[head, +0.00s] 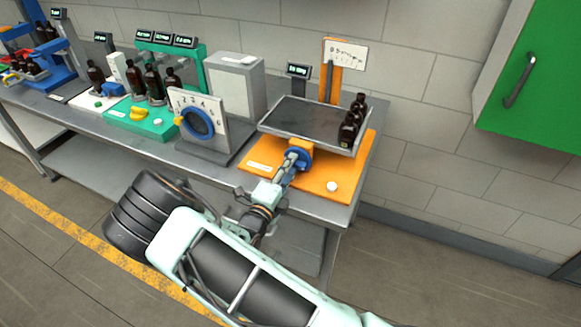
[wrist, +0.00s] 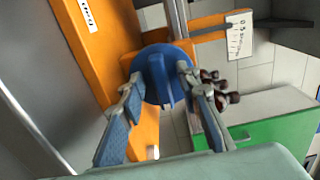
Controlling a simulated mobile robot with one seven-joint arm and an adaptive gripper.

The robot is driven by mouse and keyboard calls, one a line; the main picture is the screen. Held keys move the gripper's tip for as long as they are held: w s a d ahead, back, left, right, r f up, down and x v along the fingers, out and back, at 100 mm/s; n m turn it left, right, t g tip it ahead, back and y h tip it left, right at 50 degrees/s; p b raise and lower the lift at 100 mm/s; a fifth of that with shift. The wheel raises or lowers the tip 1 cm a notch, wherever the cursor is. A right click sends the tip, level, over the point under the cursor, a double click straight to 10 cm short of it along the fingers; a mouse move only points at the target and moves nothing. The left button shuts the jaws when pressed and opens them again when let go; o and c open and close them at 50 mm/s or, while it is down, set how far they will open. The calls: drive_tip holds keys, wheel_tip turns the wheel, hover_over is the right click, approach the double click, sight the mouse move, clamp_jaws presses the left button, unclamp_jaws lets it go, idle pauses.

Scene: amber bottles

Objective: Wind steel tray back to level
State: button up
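The steel tray (head: 300,121) sits above an orange base (head: 317,181) at the right end of the bench. Several dark amber bottles (head: 351,121) are bunched at its right end; they also show in the wrist view (wrist: 216,88). I cannot tell the tray's tilt clearly. A blue knob (wrist: 158,72) with a raised grip bar is at the front, below the tray; it shows in the head view too (head: 299,153). My gripper (wrist: 161,80) is at the knob, its fingers apart on either side of the bar, with gaps visible. Any contact with the knob's rim is unclear.
A small display (head: 298,71) and a marked white card (head: 346,54) stand behind the tray. A dial panel (head: 198,118) and grey box (head: 236,84) stand to the left. A white button (head: 332,187) is on the orange base. A green cabinet (head: 530,85) hangs at right.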

drive_tip(key=v, duration=1.2)
drive_tip(key=shift+r, duration=0.1)
